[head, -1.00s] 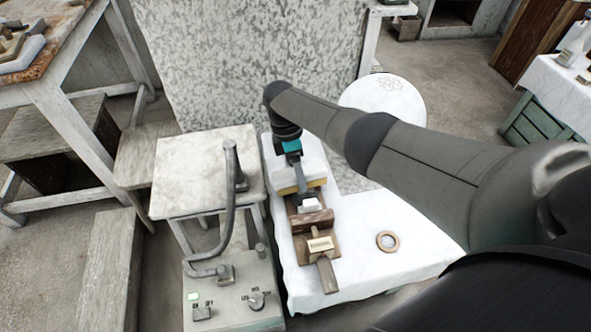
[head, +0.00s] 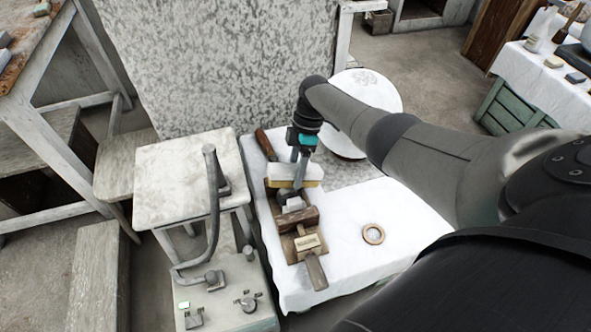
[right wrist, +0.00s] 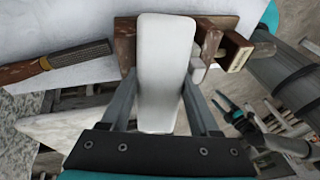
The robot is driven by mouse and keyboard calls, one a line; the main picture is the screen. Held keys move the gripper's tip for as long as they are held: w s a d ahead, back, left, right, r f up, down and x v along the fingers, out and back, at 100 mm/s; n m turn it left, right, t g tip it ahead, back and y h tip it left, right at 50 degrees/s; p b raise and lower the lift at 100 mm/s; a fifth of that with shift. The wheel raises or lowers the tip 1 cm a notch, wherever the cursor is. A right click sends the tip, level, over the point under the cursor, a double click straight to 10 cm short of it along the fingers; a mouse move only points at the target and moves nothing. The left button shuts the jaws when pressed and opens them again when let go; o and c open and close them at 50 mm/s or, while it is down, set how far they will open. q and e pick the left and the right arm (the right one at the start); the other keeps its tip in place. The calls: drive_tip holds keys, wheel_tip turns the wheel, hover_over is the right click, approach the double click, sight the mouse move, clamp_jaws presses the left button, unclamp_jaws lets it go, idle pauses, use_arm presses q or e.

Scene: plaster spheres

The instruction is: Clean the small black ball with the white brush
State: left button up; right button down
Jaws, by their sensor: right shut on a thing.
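The white brush (head: 303,173) has a pale back and a yellowish lower side. In the head view it is above the far end of a wooden clamp. My right gripper (head: 300,175) is shut on it. In the right wrist view the brush (right wrist: 163,65) is a long white bar between the two fingers, with the clamp behind it. I cannot tell whether the brush touches anything. I do not see the small black ball in either view. A small teal and black part (right wrist: 238,113) at the right of the wrist view may be my left gripper.
The clamp (head: 310,222) lies on a white-covered table (head: 385,208). A tan ring (head: 373,234) lies on the cloth. A tool with a brown handle (head: 264,143) lies behind the brush. A stool (head: 175,170) and a control box (head: 235,310) stand to the left.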

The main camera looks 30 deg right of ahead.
drive_tip(key=shift+s+a+f+b, duration=0.1)
drive_tip(key=shift+a+f+b, duration=0.15)
drive_tip(key=shift+f, duration=0.3)
drive_tip(key=shift+w+a+r, duration=0.25)
drive_tip(key=shift+a, duration=0.15)
drive_tip(key=shift+w+a+r, duration=0.1)
drive_tip(key=shift+w+a, duration=0.05)
drive_tip(key=shift+a, duration=0.35)
drive_tip(key=shift+s+d+f+b, duration=0.15)
drive_tip(key=shift+s+d+f, duration=0.1)
drive_tip(key=shift+d, duration=0.4)
drive_tip(key=shift+s+d+f+b, duration=0.2)
drive_tip(key=shift+s+d, duration=0.1)
drive_tip(key=shift+d, duration=0.4)
drive_tip(key=shift+s+d+f+b, duration=0.1)
drive_tip(key=shift+s+d+f, duration=0.15)
drive_tip(key=shift+d, duration=0.4)
idle(0.9)
drive_tip(key=shift+r, duration=0.1)
